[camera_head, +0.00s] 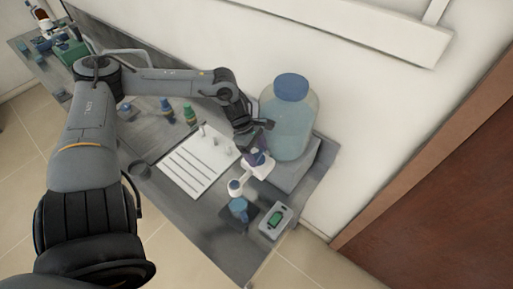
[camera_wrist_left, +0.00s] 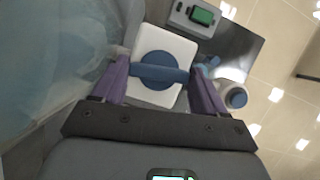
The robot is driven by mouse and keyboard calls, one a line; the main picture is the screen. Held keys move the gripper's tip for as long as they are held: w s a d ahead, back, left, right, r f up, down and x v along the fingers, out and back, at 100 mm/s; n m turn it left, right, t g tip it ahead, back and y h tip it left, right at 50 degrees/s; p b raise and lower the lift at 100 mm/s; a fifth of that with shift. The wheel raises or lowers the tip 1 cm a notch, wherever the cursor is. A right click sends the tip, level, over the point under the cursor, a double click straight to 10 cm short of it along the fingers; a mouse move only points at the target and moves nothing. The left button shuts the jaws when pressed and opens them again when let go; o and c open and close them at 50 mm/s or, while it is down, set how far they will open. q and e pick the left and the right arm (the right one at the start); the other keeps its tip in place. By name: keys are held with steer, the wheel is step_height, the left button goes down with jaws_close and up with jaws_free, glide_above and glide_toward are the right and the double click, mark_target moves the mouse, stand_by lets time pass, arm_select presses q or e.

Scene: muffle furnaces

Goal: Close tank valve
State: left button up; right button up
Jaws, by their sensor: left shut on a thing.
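The tank (camera_head: 287,125) is a large translucent jug with a blue cap, standing at the back right of the bench. Its valve (camera_head: 262,170) is a white block low on its front side. In the left wrist view the valve (camera_wrist_left: 147,47) carries a round blue knob with a blue bar handle (camera_wrist_left: 160,74) lying crosswise in the picture. My left gripper (camera_head: 257,155) has purple fingers, one at each end of the handle, and is shut on it. The left wrist view shows the gripper (camera_wrist_left: 161,80) straddling the bar. My right gripper is not in view.
A grey device with a green display (camera_head: 276,220) and a blue-topped container (camera_head: 239,206) stand near the bench's front right corner. A white slotted rack (camera_head: 190,170) lies left of the valve. Small bottles (camera_head: 190,113) stand further left. The wall is close behind the tank.

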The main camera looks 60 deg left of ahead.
arm_select(q)
steer(key=n+p, duration=0.1)
steer(key=p, duration=0.1)
steer(key=n+t+y+p, duration=0.1)
steer(key=n+p, duration=0.1)
steer(key=shift+s+d+r+n, duration=0.1)
steer(key=shift+r+n, duration=0.2)
steer(key=n+y+p, duration=0.1)
steer(key=n+p, duration=0.1)
steer(key=shift+f+n, duration=0.15)
steer(key=shift+n, duration=0.25)
steer(key=shift+d+n+t+y+p, duration=0.1)
steer(key=shift+n+t+y+p, duration=0.25)
steer(key=shift+n, duration=0.55)
steer(key=n+y, duration=0.1)
steer(key=n, duration=0.3)
steer(key=shift+d+f+y, duration=0.1)
steer(key=shift+d+y, duration=0.05)
steer(key=shift+y, duration=0.2)
steer(key=n+y+p, duration=0.1)
steer(key=n, duration=0.1)
steer(key=shift+n, duration=0.7)
steer(key=shift+f, duration=0.1)
steer(key=o, duration=0.8)
